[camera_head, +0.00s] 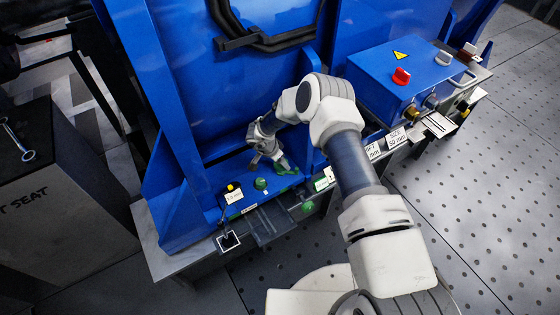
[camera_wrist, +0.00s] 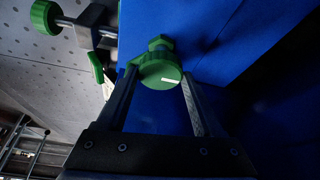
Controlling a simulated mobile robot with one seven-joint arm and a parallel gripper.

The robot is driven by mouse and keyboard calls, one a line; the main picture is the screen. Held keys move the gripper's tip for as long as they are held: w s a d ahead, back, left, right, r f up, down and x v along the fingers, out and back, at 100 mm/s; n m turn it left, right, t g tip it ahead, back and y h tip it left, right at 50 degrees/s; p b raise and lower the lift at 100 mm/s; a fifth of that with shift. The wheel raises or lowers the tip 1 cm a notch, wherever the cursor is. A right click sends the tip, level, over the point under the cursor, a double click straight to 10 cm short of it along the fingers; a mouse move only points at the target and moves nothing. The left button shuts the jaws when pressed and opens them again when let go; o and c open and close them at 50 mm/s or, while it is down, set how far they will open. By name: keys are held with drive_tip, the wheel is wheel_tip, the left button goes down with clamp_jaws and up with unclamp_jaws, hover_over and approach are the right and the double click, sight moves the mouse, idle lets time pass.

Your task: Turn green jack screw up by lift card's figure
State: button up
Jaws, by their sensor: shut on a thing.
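In the wrist view the green jack screw's round knurled head (camera_wrist: 160,73) sits between the two fingers of my gripper (camera_wrist: 161,82). A white mark shows on its face, and a green nut-like part lies behind it against the blue metal. In the head view my gripper (camera_head: 272,157) is low at the blue frame's foot, shut on the green head. A white card (camera_head: 372,150) on the bench edge is partly covered by my arm; its lettering seems to end in "FT" above "mm", and its figure is not readable.
Another green knob (camera_wrist: 45,17) stands close left in the wrist view. In the head view green knobs (camera_head: 260,184) (camera_head: 308,207) and a small card (camera_head: 234,196) are near my gripper. A blue box (camera_head: 400,77) with a red knob stands right. A tall blue panel rises behind.

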drive_tip(key=shift+s+f, duration=0.1)
drive_tip(key=o, duration=1.4)
drive_tip(key=p+v, duration=0.5)
drive_tip(key=v, duration=1.2)
drive_tip(key=shift+r, duration=0.25)
